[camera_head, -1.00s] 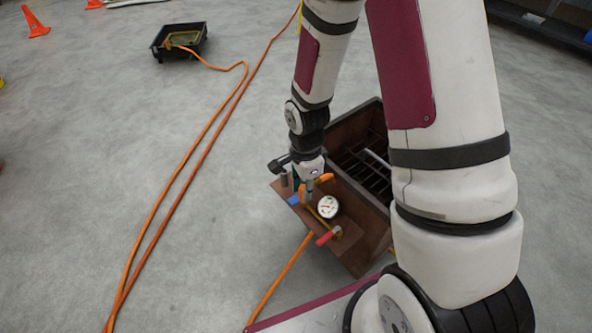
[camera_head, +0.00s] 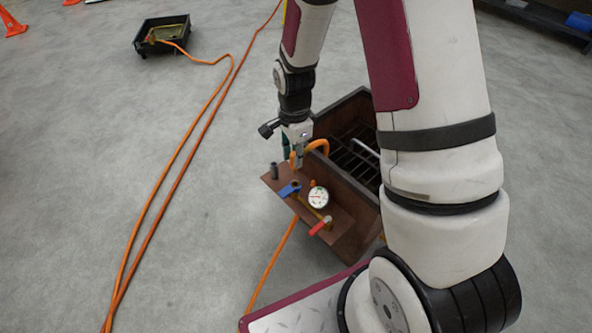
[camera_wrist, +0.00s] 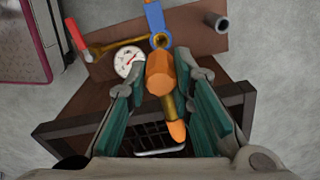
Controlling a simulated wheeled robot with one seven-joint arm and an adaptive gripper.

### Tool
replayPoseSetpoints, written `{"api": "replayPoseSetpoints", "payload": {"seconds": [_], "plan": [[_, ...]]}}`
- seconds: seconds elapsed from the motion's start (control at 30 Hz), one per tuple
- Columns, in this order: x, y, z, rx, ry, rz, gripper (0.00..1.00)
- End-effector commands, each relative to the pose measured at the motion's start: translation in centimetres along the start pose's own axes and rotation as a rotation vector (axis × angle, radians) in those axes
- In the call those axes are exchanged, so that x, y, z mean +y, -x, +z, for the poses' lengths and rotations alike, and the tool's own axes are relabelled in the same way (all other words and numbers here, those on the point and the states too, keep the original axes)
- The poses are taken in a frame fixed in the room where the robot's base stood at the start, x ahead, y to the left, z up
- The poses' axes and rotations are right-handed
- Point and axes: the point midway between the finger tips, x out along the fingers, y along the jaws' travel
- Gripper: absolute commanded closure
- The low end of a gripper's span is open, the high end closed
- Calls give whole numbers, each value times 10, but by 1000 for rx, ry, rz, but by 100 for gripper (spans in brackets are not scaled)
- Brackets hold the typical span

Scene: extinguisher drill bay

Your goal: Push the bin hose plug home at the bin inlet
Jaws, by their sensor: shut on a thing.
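My gripper (camera_wrist: 162,95) is shut on the orange bin hose plug (camera_wrist: 159,76), with a teal-lined finger on each side in the wrist view. In the head view my gripper (camera_head: 298,160) is above the brown panel at the bin's front. The orange hose (camera_head: 318,145) loops up beside my gripper. The plug's tip points toward a brass ring fitting (camera_wrist: 160,40) with a blue lever (camera_wrist: 154,15), the bin inlet. The head view also shows the blue lever (camera_head: 289,189). I cannot tell whether the plug touches the ring or is seated in it.
A round gauge (camera_head: 318,197) and a red-handled valve (camera_head: 321,226) sit on the panel. A dark post (camera_head: 274,171) stands at its left end. The brown bin (camera_head: 345,201) has a grate inside. Orange hoses (camera_head: 170,170) run along the floor to a black tray (camera_head: 139,46).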

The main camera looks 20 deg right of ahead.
Motion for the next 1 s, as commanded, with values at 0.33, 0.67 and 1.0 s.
{"api": "replayPoseSetpoints", "payload": {"seconds": [0.33, 0.67, 1.0], "plan": [[-2, -16, -2, -1, 0, 2, 100], [-2, -37, -1, -1, 0, 2, 100], [-2, -39, -1, -1, 0, 1, 100]]}}
